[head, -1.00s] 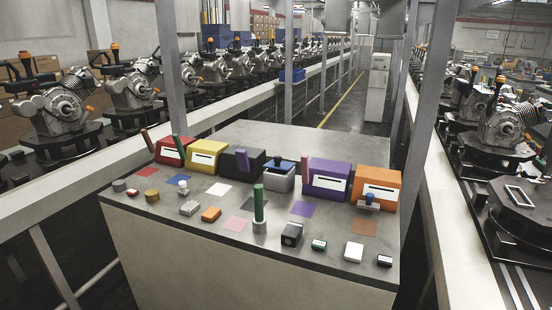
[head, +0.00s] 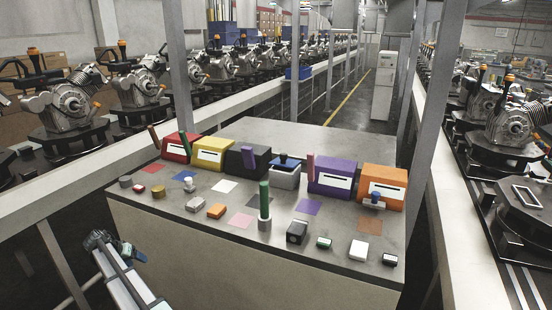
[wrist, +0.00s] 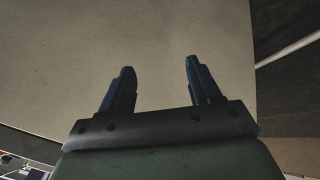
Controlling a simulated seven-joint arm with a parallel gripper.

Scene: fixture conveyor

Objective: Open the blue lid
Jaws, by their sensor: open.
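The blue lid (head: 287,161) lies on top of a small grey box (head: 285,178), between the black and purple boxes. A dark knob stands up on the lid. My gripper (head: 114,246) is at the lower left in the head view, in front of and below the table's left end, far from the lid. In the wrist view my gripper (wrist: 158,75) has its two dark fingers spread apart with nothing between them. The lid does not show in the wrist view.
A red box (head: 182,147), yellow box (head: 212,152), black box (head: 245,162), purple box (head: 334,177) and orange box (head: 383,187) line the table (head: 180,225). A green cylinder in a grey holder (head: 265,224) stands in front. Several small blocks and coloured patches lie around.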

